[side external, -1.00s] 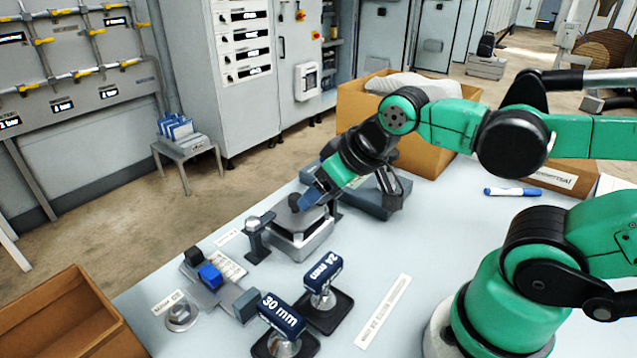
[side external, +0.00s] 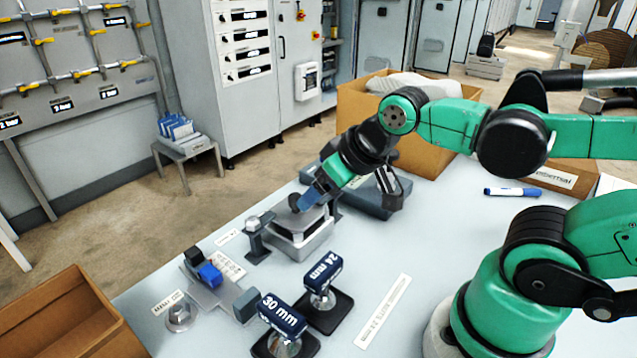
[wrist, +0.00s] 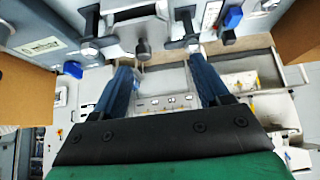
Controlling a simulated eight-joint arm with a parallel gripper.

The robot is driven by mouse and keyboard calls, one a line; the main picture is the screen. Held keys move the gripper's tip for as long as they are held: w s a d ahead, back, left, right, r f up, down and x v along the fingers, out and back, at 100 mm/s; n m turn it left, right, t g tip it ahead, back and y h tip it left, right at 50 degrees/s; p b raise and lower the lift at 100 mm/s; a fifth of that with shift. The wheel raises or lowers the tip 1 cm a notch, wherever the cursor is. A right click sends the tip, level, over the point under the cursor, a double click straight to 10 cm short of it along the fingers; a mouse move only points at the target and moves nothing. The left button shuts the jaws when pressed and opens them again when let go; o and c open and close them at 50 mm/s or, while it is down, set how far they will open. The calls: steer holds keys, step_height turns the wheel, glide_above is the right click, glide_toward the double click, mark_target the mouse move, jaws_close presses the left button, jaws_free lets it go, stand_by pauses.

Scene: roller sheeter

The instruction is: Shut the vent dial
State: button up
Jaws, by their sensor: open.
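My gripper (side external: 303,203) is over the grey metal machine (side external: 301,247) at the table's far side, pointing down toward it. In the wrist view its two blue fingers (wrist: 163,75) are spread apart, with nothing between them. A small dark round knob (wrist: 142,46) on a pale grey body shows just beyond the fingertips, apart from them as far as I can tell. A round metal dial-like piece (side external: 179,316) lies at the table's front left, beside a small label. I cannot tell for sure which of these is the vent dial.
A post (side external: 258,240) stands left of the machine. A slider with a blue block (side external: 209,274) is nearer the front. Stands marked 30 mm (side external: 283,315) and 24 mm (side external: 322,272) are front centre. An open cardboard box (side external: 75,315) is at left.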

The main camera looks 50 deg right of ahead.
steer(key=o, duration=0.3)
steer(key=shift+w+d+r, duration=0.1)
steer(key=w+d+r+m+g+h, duration=0.1)
steer(key=w+d+r+m+g, duration=0.3)
steer(key=w+d+m, duration=0.55)
steer(key=w+d+f+m+g, duration=0.1)
steer(key=d+f+m, duration=0.1)
steer(key=d, duration=0.2)
steer(key=w+d+f+m+g, duration=0.1)
steer(key=w+d+f+m, duration=0.1)
steer(key=d+f+m, duration=0.1)
steer(key=w+d+f+m+g+y, duration=0.1)
steer(key=w+d+f+m, duration=0.1)
steer(key=d, duration=0.3)
steer(key=shift+f+m, duration=0.15)
steer(key=shift+m, duration=0.4)
steer(key=shift+d+f, duration=0.2)
steer(key=shift+f, duration=2.8)
steer(key=c, duration=1.3)
